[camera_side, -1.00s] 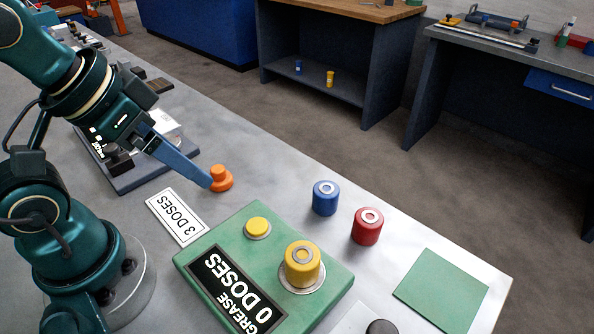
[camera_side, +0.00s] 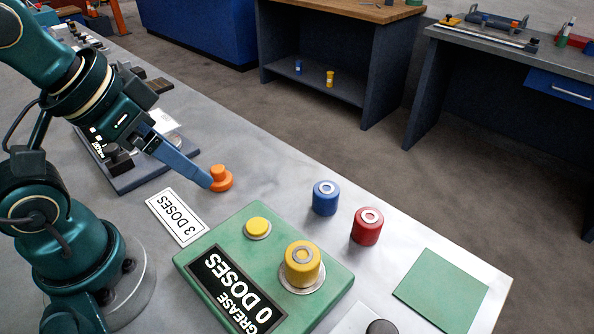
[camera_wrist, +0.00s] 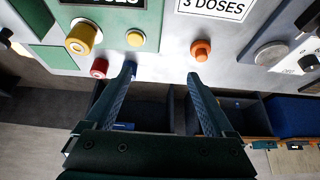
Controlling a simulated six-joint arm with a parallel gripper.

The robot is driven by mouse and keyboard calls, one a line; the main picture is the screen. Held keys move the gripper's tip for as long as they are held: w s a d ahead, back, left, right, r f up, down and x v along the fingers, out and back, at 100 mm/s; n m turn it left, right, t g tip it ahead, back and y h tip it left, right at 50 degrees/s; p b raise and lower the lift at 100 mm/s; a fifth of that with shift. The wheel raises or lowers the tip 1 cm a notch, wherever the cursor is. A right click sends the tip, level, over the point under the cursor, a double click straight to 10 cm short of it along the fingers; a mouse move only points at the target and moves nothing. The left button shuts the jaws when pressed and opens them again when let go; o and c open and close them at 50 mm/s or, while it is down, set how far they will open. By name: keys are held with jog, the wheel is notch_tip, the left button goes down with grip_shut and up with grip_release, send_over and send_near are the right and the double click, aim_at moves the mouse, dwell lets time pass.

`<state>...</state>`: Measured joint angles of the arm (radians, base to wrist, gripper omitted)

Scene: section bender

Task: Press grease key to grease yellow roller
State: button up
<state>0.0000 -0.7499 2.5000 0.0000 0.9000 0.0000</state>
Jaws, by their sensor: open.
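The yellow roller (camera_side: 302,264) stands upright on a metal disc on the green grease station (camera_side: 200,254). The yellow grease key (camera_side: 257,227) is a round button on the same station, left of the roller. The station's display (camera_side: 236,291) reads "GREASE 0 DOSES". My gripper (camera_side: 211,184) is above the bench by the orange knob (camera_side: 221,178), left of and apart from the key. In the wrist view my gripper (camera_wrist: 161,72) is open and empty, with the yellow key (camera_wrist: 136,38) and roller (camera_wrist: 82,38) beyond the fingers.
A white card (camera_side: 177,217) reading "3 DOSES" lies left of the station. A blue roller (camera_side: 326,198) and a red roller (camera_side: 367,226) stand behind it. A bare green pad (camera_side: 440,290) lies at right. A dark grey bender plate (camera_side: 125,178) sits behind my gripper.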

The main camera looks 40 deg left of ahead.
grip_shut()
dwell(1.7)
